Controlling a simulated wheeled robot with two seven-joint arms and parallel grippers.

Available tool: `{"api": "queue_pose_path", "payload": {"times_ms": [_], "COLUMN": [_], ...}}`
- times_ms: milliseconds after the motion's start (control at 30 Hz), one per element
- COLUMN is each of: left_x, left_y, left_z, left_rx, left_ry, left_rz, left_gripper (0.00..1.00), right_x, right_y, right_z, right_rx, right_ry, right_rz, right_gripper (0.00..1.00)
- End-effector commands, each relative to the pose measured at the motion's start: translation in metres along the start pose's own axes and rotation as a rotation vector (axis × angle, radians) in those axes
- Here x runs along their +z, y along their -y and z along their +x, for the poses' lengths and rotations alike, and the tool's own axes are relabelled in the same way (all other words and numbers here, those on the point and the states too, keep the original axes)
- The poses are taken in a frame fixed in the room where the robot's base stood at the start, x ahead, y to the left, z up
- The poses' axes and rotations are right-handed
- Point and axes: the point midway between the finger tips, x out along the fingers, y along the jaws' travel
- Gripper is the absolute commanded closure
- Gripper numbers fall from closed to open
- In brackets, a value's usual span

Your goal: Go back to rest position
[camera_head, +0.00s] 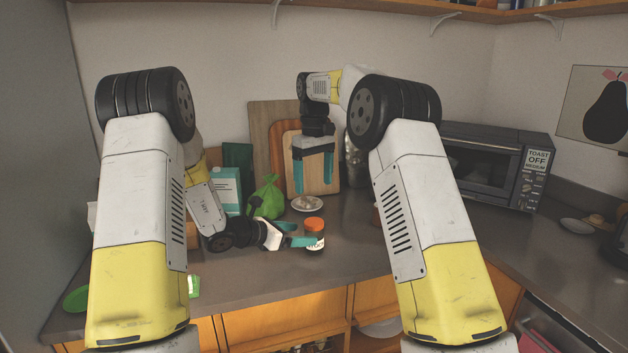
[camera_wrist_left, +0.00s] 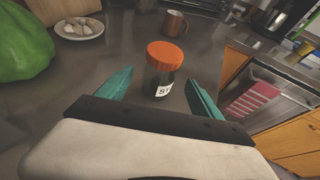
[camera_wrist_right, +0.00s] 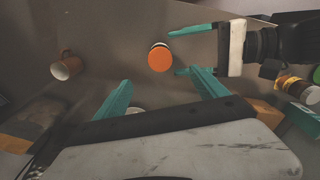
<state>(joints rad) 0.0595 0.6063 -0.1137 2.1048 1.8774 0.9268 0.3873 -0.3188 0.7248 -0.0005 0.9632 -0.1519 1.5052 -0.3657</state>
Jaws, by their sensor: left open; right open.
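My left gripper (camera_head: 300,235) is low over the counter, its teal fingers open and pointing right. A jar with an orange lid (camera_head: 314,225) stands upright right at its fingertips. In the left wrist view the jar (camera_wrist_left: 163,70) is between and ahead of the open fingers; I cannot tell whether they touch it. My right gripper (camera_head: 313,175) is raised, pointing down, open and empty in front of the cutting boards. In the right wrist view the jar's lid (camera_wrist_right: 160,58) is ahead of its fingers, beside the left gripper (camera_wrist_right: 195,50).
A plate (camera_head: 307,204) with pale pieces, a green bag (camera_head: 268,197) and a teal carton (camera_head: 226,188) stand behind the left gripper. Cutting boards (camera_head: 262,125) lean on the wall. A toaster oven (camera_head: 487,165) is at right. A copper mug (camera_wrist_left: 175,22) stands behind the jar. The front counter (camera_head: 290,275) is clear.

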Motion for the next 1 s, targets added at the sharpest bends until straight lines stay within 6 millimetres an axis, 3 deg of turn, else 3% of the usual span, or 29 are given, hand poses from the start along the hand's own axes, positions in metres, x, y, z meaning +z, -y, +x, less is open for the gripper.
{"api": "queue_pose_path", "payload": {"times_ms": [133, 567, 667, 767, 900, 1000], "left_x": [0.0, 0.006, 0.026, 0.053, 0.081, 0.09], "left_y": [0.0, 0.005, 0.022, 0.054, 0.106, 0.138], "left_z": [-0.013, -0.018, -0.029, -0.049, -0.09, -0.121], "left_rx": [0.001, -0.013, -0.06, -0.141, -0.267, -0.346], "left_ry": [0.0, 0.0, -0.001, -0.011, -0.045, -0.08], "left_rz": [0.0, 0.027, 0.129, 0.312, 0.638, 0.878], "left_gripper": [0.25, 0.25, 0.25, 0.25, 0.25, 0.25], "right_x": [0.0, 0.004, 0.02, 0.049, 0.102, 0.141], "right_y": [0.0, -0.001, -0.003, -0.003, 0.004, 0.012], "right_z": [0.0, -0.005, -0.021, -0.045, -0.075, -0.088], "right_rx": [0.0, 0.001, 0.003, 0.007, 0.011, 0.015], "right_ry": [0.0, -0.009, -0.036, -0.083, -0.165, -0.224], "right_rz": [0.0, 0.007, 0.034, 0.08, 0.165, 0.226], "right_gripper": [0.18, 0.18, 0.18, 0.18, 0.18, 0.18]}}
